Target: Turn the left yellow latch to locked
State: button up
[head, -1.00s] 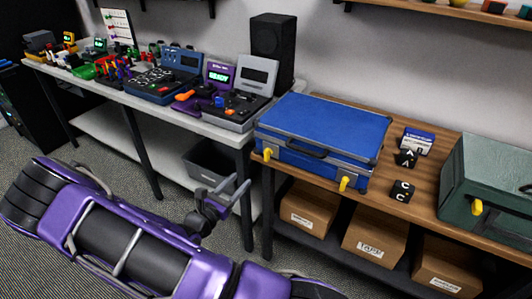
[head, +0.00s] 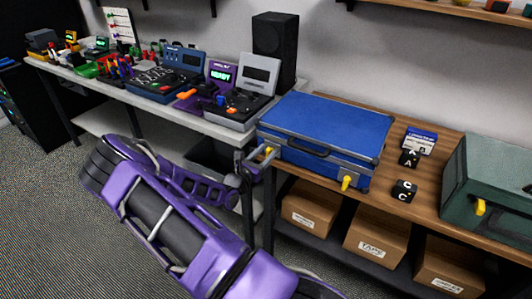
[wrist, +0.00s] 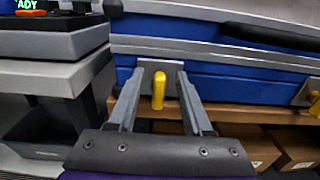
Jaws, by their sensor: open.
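A blue case (head: 327,125) with a grey rim lies closed on the wooden bench. Its left yellow latch (wrist: 158,90) hangs straight down on a grey plate in the wrist view. It also shows small beside my gripper in the head view (head: 268,150). The right yellow latch (head: 346,183) hangs down at the case's front right. My gripper (wrist: 155,80) is open, with one finger on each side of the left latch. The fingertips are close to the case front; I cannot tell whether they touch it.
A green case (head: 490,190) with a yellow latch stands at the right. Black lettered blocks (head: 404,190) lie between the cases. Cardboard boxes (head: 378,239) sit on the shelf below. A grey bench (head: 225,131) with electronic devices adjoins at the left.

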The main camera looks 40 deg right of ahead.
grip_shut()
jog(key=shift+m, duration=0.3)
dwell(0.3)
jog(key=m, duration=0.3)
jog(key=shift+s+d+f+m, duration=0.1)
jog(key=shift+s+d+m, duration=0.05)
jog(key=shift+s+m, duration=0.2)
jog(key=shift+s+d+f+m+b, duration=0.1)
jog(key=shift+s+f+m+b, duration=0.15)
jog(key=shift+m+b, duration=1.45)
jog(key=shift+s+d+f+m+b, duration=0.15)
jog(key=shift+f+m+b, duration=0.3)
jog(key=shift+m, duration=2.35)
jog(key=shift+s+f+m+b, duration=0.25)
jog(key=shift+m+b, duration=0.85)
jog(key=shift+m, duration=1.15)
